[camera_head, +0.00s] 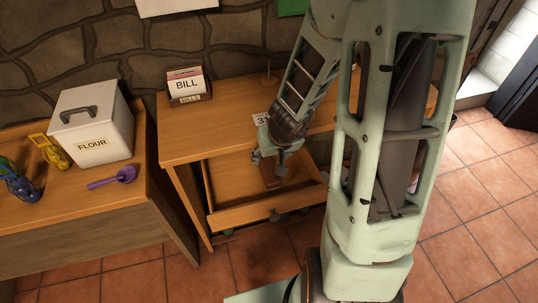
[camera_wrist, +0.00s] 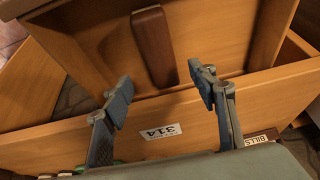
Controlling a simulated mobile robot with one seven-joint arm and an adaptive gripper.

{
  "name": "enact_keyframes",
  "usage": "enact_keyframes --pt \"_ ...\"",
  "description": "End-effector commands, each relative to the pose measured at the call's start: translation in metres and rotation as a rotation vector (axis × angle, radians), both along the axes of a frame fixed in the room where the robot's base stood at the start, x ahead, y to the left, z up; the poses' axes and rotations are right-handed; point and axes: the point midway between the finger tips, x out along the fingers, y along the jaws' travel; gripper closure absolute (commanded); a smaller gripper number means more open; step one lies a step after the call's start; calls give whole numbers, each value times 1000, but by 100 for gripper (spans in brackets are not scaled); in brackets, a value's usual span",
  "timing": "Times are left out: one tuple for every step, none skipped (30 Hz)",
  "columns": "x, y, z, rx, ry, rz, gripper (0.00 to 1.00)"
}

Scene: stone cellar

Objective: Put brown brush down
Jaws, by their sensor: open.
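The brown brush (camera_wrist: 153,45) is a dark reddish-brown block lying in the open wooden drawer (camera_wrist: 85,45). In the head view, the brush (camera_head: 271,178) lies on the drawer floor, and the drawer's front board (camera_head: 262,212) faces me. My gripper (camera_wrist: 160,82) is open, its two fingertips apart with nothing between them. In the wrist view the brush lies just beyond the fingertips, apart from them in the picture. In the head view my gripper (camera_head: 270,161) is over the drawer, and partly hides the brush.
The drawer belongs to a wooden desk (camera_head: 205,137) with a number label (camera_wrist: 163,132). A bill holder (camera_head: 188,86) stands on the desk. At left, a counter (camera_head: 95,204) holds a flour bin (camera_head: 92,120), a purple scoop (camera_head: 115,178) and colourful items. My arm hides the desk's right part.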

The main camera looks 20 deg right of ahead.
Motion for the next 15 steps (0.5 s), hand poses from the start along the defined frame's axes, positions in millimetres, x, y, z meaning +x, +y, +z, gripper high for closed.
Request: enact_keyframes --pt "-3 0 11 -1 0 2 47" --pt "-4 0 13 -1 0 2 47" --pt "-6 0 16 0 0 1 47" --pt "-7 0 18 -1 0 1 47" --pt "-7 0 20 -1 -1 1 47" --pt "-8 0 21 -1 0 0 47" --pt "-9 0 22 0 0 0 47" --pt "-9 0 22 0 1 0 47" --pt "-10 0 23 0 1 0 47" --pt "-10 0 23 1 1 0 47" --pt "-10 0 22 1 1 0 47" --pt "-10 0 22 1 1 0 47" --pt "-10 0 22 1 1 0 47" --pt "-10 0 22 1 1 0 47" --pt "-10 0 22 1 1 0 47"
